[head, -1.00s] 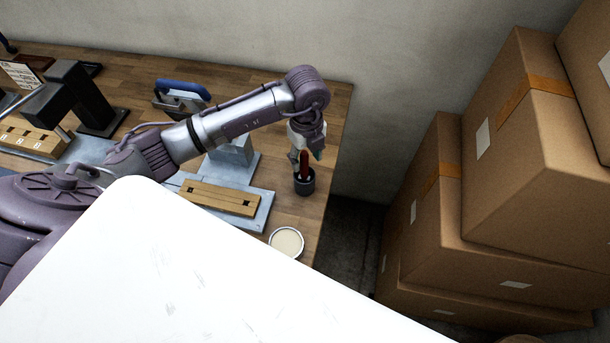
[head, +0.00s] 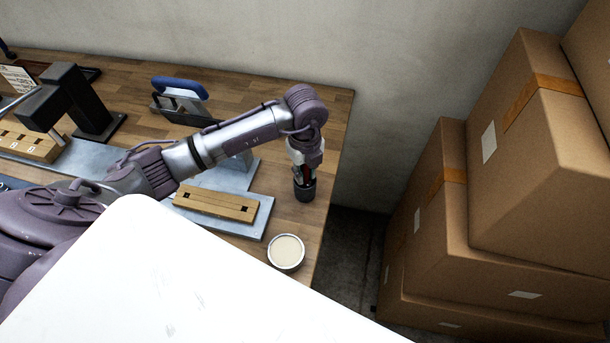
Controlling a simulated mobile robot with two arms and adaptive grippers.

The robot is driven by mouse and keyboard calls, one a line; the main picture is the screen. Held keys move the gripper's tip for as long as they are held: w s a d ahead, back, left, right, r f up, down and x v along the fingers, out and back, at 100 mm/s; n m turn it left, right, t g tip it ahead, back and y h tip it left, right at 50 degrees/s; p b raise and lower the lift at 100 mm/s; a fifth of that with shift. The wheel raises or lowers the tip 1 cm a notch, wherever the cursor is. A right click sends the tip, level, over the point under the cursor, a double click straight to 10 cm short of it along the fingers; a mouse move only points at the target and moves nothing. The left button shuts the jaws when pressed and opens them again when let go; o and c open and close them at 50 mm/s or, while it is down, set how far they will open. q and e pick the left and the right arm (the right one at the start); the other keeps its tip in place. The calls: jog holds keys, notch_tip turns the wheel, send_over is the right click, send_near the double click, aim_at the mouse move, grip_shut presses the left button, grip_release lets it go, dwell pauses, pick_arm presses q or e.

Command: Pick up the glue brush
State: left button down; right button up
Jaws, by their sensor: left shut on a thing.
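The glue brush (head: 306,174) stands in a small dark cup (head: 304,192) near the right end of the wooden bench. Only a little of its red handle shows between the fingers. My left gripper (head: 306,178) points down over the cup and is shut on the brush handle. The brush's lower end is hidden in the cup. My right gripper is not in view.
A round pot of pale glue (head: 286,252) stands near the bench's front right edge. A wooden block with square holes (head: 217,203) lies on a grey plate. A blue-handled tool (head: 180,92) stands behind my arm. Stacked cardboard boxes (head: 535,170) fill the right side beyond a floor gap.

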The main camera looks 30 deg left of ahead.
pick_arm(q)
jog(key=shift+r, duration=0.1)
jog(key=shift+w+r, duration=0.1)
jog(key=shift+r, duration=0.15)
notch_tip(320, 180, up, 9)
jog(key=b, duration=0.2)
jog(key=shift+f+b, duration=0.2)
jog(key=shift+b, duration=0.15)
jog(key=shift+r, duration=0.4)
